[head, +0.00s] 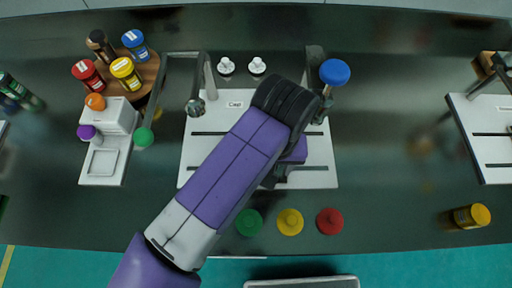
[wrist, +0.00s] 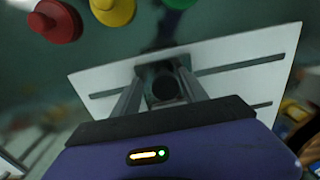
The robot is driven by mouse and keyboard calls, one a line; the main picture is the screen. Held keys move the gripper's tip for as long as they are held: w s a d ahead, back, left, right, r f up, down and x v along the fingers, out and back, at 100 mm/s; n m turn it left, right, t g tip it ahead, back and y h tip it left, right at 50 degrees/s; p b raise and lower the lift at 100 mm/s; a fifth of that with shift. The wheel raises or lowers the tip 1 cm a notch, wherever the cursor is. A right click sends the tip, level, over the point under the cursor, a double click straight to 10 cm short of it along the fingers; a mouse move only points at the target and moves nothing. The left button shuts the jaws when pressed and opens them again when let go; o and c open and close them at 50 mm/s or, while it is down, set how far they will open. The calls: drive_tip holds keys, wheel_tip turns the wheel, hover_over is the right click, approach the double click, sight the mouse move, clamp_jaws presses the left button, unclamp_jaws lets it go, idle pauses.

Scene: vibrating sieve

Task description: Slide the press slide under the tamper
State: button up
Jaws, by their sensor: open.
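A white slotted station plate (head: 205,150) labelled "Cap" lies in the middle of the table. A blue-topped knob (head: 335,72) stands on a dark upright at its right back; it may belong to the tamper. My gripper reaches over the plate, its fingers mostly hidden by my arm in the head view. In the wrist view my gripper (wrist: 160,92) is open, its fingers on either side of a dark round part (wrist: 165,86) at the plate. This may be the press slide; I cannot tell whether the fingers touch it. The slide is not clearly visible in the head view.
Green (head: 249,222), yellow (head: 290,222) and red (head: 330,221) caps lie in front of the plate. A dark-knobbed lever (head: 195,107) stands at its left back. Jars crowd the left. The table between plate and right station is clear.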

drive_tip(key=shift+s+d+p, duration=0.2)
drive_tip(key=shift+d+p, duration=1.55)
drive_tip(key=shift+d, duration=3.4)
drive_tip(key=shift+o, duration=0.2)
drive_tip(key=o, duration=1)
drive_tip(key=shift+o, duration=0.2)
wheel_tip(320, 180, up, 9)
drive_tip(key=p, duration=0.8)
